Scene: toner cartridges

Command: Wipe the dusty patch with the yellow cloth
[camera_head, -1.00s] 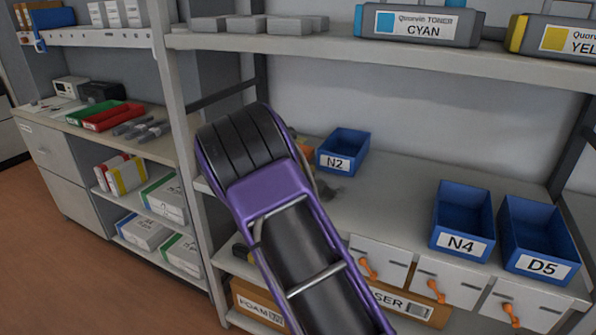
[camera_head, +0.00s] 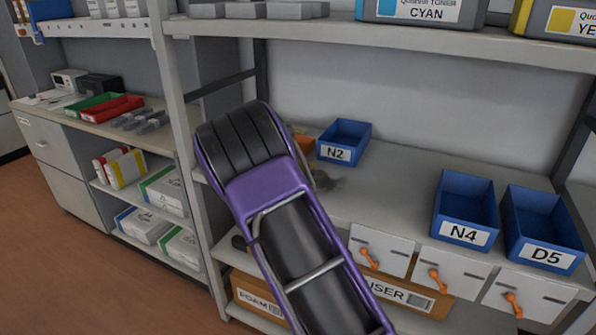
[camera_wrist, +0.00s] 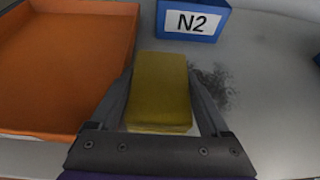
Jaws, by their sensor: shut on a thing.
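The yellow cloth (camera_wrist: 160,92) is a folded block between the two fingers of my gripper (camera_wrist: 163,100) in the wrist view. My gripper is shut on it. The dusty patch (camera_wrist: 214,86) is a dark grey speckled smudge on the light shelf, just right of the cloth and my right finger. The cloth may cover part of it. I cannot tell whether the cloth touches the shelf.
A blue bin N2 (camera_head: 343,142) stands behind the patch. An orange tray (camera_wrist: 65,65) lies left of the cloth. Blue bins N4 (camera_head: 465,208) and D5 (camera_head: 541,228) stand farther right. An upper shelf (camera_head: 400,36) runs above. The shelf between N2 and N4 is clear.

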